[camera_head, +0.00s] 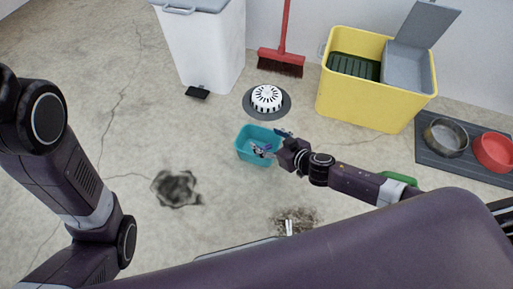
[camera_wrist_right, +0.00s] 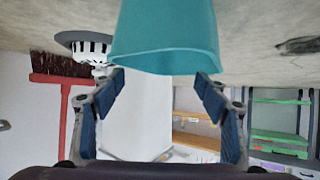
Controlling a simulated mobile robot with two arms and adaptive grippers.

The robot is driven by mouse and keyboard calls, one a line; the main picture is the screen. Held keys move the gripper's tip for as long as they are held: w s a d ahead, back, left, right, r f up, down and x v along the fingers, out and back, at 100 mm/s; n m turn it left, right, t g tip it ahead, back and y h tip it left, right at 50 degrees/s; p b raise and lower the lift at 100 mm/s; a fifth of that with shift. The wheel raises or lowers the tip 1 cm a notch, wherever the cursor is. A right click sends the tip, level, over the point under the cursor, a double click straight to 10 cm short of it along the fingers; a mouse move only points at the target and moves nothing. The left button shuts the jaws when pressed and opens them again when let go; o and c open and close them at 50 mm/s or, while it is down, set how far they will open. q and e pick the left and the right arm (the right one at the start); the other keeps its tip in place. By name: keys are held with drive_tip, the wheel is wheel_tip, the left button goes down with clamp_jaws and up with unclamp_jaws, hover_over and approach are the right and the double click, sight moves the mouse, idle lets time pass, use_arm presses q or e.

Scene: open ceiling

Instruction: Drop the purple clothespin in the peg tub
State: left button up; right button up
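The teal peg tub (camera_head: 247,137) stands on the concrete floor in the middle of the head view. My right gripper (camera_head: 272,144) is at its right side, with fingertips over the tub. In the right wrist view, the gripper (camera_wrist_right: 160,80) is open, its blue-padded fingers apart with nothing between them. The tub (camera_wrist_right: 165,35) shows beyond the fingertips in that upside-down view. Small bluish and pale bits show in the tub near the fingers, too small to tell apart. I cannot make out the purple clothespin. My left arm shows, but its gripper does not.
A yellow bin (camera_head: 365,102) with a grey lid stands behind right, near a red broom (camera_head: 281,62). A white bin (camera_head: 205,45) stands behind left. A white-domed drain (camera_head: 267,98) is behind the tub. Two bowls sit on a dark mat (camera_head: 430,165) at right.

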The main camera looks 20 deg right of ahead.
drive_tip(key=shift+o, duration=0.5)
drive_tip(key=v, duration=1.2)
